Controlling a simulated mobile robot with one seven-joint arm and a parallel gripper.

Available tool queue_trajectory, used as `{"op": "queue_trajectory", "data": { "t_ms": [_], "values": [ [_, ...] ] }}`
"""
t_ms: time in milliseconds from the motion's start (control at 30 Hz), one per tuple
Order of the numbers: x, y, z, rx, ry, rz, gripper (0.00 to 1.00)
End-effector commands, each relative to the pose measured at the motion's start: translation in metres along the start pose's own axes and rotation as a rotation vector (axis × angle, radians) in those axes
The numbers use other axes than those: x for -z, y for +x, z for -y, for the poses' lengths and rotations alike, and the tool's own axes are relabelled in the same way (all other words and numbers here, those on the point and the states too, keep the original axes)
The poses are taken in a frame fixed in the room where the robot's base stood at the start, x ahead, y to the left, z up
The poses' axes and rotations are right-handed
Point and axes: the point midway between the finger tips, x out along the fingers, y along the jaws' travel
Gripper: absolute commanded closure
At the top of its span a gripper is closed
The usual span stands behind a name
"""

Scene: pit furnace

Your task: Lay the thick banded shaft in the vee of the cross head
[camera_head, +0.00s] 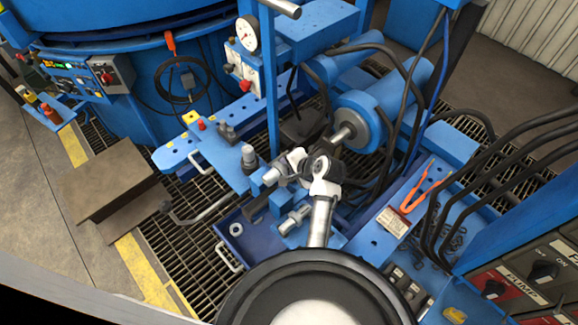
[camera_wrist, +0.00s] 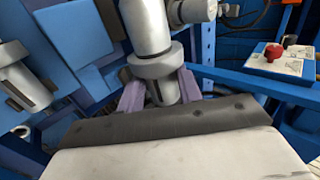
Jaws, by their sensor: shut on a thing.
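The thick banded shaft (camera_wrist: 148,30) shows in the wrist view as a pale grey cylinder with a wide collar. My gripper (camera_wrist: 162,95) is shut on its near end, just below the collar, with one purple finger at each side. In the head view my gripper is mostly hidden by my wrist, and a short silver cylinder (camera_head: 272,177) shows beside it; I cannot tell if this is the held shaft. A dark fitting (camera_head: 327,146), possibly the cross head, is at the end of the ram rod. I cannot make out its vee.
Another silver shaft-like piece (camera_head: 294,220) lies by the blue tray (camera_head: 230,258). The ram cylinder (camera_head: 362,112), black hoses (camera_head: 408,92) and a blue post (camera_head: 270,95) crowd the area. A pressure gauge (camera_head: 247,33) stands behind. An orange tool (camera_head: 420,187) lies at right.

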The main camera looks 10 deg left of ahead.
Motion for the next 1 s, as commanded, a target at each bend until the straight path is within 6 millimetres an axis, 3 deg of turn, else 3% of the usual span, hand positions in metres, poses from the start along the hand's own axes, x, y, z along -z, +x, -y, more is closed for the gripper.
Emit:
{"op": "queue_trajectory", "data": {
  "t_ms": [1000],
  "values": [
    [0.001,0.038,-0.036,0.007,-0.003,-0.002,1.0]
  ]
}}
